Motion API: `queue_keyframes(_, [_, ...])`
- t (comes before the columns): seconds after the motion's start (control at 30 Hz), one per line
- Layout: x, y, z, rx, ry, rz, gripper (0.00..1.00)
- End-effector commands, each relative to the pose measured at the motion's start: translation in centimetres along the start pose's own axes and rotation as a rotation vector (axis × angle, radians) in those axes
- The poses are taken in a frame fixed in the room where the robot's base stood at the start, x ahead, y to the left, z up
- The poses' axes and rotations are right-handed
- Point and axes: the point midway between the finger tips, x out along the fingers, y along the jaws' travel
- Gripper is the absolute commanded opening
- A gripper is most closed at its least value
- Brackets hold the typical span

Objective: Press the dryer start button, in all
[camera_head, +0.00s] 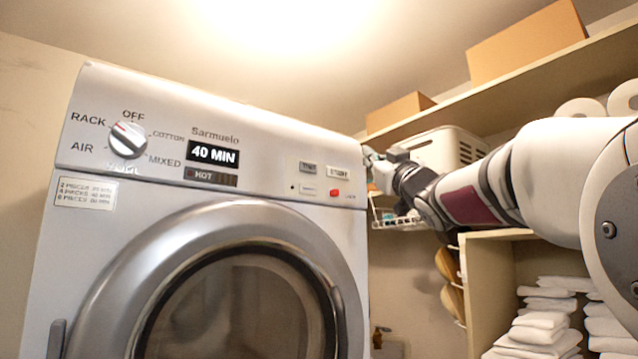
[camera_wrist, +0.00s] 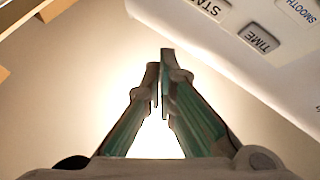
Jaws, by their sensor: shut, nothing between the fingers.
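The white dryer (camera_head: 270,130) fills the left of the head view. On its panel, the pale start button (camera_head: 338,173) sits right of the time button (camera_head: 308,169), near the panel's right edge. In the wrist view, part of the start button (camera_wrist: 212,8) is cut off by the top edge; the time button (camera_wrist: 260,38) and the smooth button (camera_wrist: 303,10) also show. My gripper (camera_head: 370,160) is at the panel's right side, close to its edge. In the wrist view, its fingers (camera_wrist: 161,72) are closed together and empty, apart from the buttons.
The panel has a dial (camera_head: 128,139), a display (camera_head: 213,154) reading 40 MIN and a red button (camera_head: 334,192). Right of the dryer are a wire rack (camera_head: 396,222), a white basket (camera_head: 440,150) and shelves with folded towels (camera_head: 540,325). Boxes (camera_head: 525,45) stand above.

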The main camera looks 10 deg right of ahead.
Motion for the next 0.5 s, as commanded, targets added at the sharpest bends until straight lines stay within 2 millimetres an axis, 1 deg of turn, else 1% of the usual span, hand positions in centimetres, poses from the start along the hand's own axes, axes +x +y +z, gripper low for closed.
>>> queue_keyframes(0.1, [1.3, -0.8, 0.9, 0.0, 0.001, -0.002, 0.0])
queue_keyframes(0.3, [3.4, -1.9, 2.0, -0.001, 0.001, -0.002, 0.0])
queue_keyframes(0.5, [5.1, -2.8, 2.8, -0.002, 0.001, 0.0, 0.0])
